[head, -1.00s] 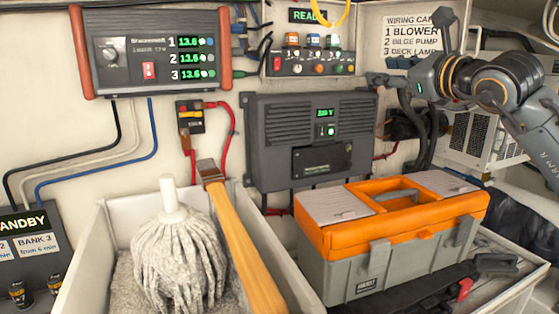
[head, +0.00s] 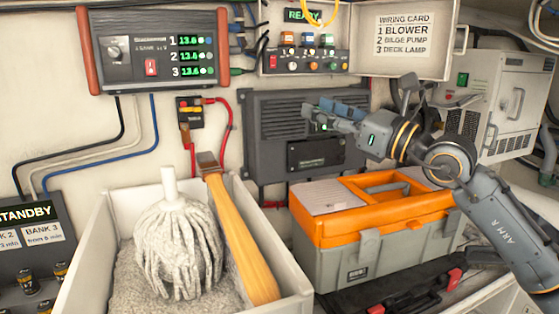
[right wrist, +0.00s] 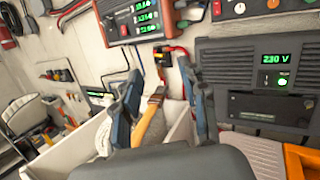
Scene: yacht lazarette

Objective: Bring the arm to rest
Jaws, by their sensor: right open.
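My right arm comes in from the right in the head view. Its gripper (head: 325,112) is in front of the dark grey inverter unit (head: 262,110), above the orange and grey toolbox (head: 362,240). In the right wrist view the two fingers of this gripper (right wrist: 160,100) stand apart with nothing between them. Behind them show a wooden handle (right wrist: 151,125) and the inverter's front (right wrist: 265,80) with a lit green display. My left gripper shows in neither view.
A white bin (head: 85,268) holds a mop (head: 178,245) and the wooden-handled brush (head: 240,240). A charger panel (head: 150,55), a switch box (head: 305,60) and an open cover with a wiring card (head: 405,35) are on the wall. A white cabinet (head: 500,100) stands at the right.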

